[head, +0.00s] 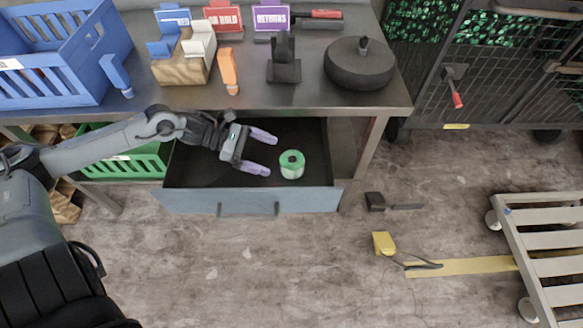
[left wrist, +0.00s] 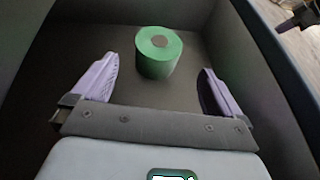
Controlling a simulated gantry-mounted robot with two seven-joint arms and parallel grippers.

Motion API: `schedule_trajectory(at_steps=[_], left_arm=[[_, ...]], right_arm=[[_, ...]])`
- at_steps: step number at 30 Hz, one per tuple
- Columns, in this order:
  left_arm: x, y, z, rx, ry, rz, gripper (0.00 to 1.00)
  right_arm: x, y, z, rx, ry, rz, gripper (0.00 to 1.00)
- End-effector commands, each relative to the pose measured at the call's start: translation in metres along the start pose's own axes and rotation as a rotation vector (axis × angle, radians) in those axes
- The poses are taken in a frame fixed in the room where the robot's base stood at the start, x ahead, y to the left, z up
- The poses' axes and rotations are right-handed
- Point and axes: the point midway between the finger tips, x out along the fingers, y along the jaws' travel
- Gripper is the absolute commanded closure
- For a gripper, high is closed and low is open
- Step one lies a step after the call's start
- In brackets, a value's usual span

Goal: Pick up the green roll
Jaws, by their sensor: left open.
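The green roll (head: 292,165) stands upright in the open drawer (head: 250,200) under the table. It is a short cylinder with a dark hole in its top. My left gripper (head: 262,152) is over the drawer, just left of the roll, with its two purple fingers apart and pointing toward it. In the left wrist view the roll (left wrist: 158,52) stands on the dark drawer floor, ahead of and between the open fingers (left wrist: 158,85), not touching them.
The table (head: 330,98) above the drawer holds a blue basket (head: 60,60), a black round object (head: 360,65) and several signs. A green crate (head: 125,160) is left of the drawer. A yellow object (head: 383,243) lies on the floor. A slatted cart (head: 545,240) stands at right.

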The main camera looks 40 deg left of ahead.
Motion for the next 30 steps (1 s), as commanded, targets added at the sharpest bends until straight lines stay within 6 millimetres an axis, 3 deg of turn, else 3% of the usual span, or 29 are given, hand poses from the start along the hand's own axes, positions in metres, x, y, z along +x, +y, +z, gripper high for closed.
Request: schedule_trajectory(at_steps=[12, 30], left_arm=[[0.038, 0.001, 0.0, 0.0, -0.003, 0.003, 0.0], [0.063, 0.002, 0.003, 0.001, -0.005, 0.002, 0.0]], right_arm=[[0.017, -0.005, 0.008, 0.007, -0.007, -0.011, 1.0], [0.022, -0.006, 0.01, 0.009, -0.007, -0.013, 1.0]])
